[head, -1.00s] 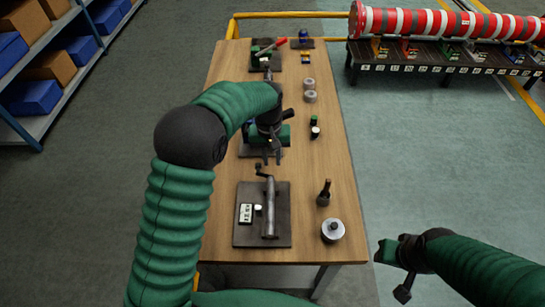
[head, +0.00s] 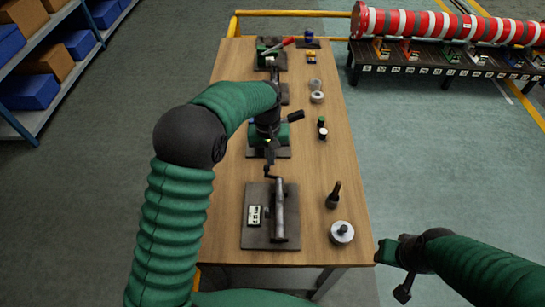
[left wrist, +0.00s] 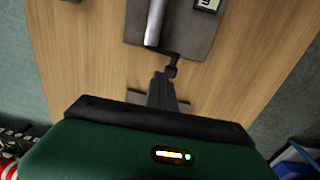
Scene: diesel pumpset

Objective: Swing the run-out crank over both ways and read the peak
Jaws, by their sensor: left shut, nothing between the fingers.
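The run-out fixture is a dark plate (head: 257,238) at the table's near end, carrying a silver cylinder (head: 280,212) and a white readout (head: 254,215), its figures too small to read. A dark crank (head: 268,172) sits at the cylinder's far end; it also shows in the left wrist view (left wrist: 172,68). My left gripper (head: 271,157) is shut and empty just beyond the crank. In the left wrist view its fingertips (left wrist: 160,80) are beside the crank handle; I cannot tell whether they touch. My right gripper (head: 385,252) hangs off the table's right side, its jaws unclear.
A dark-handled tool (head: 333,196) and a round silver part (head: 342,232) stand right of the plate. Small grey cylinders (head: 316,97) and green machinery (head: 272,60) are farther back. The table's right edge (head: 358,185) is clear. Shelves (head: 75,80) stand left.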

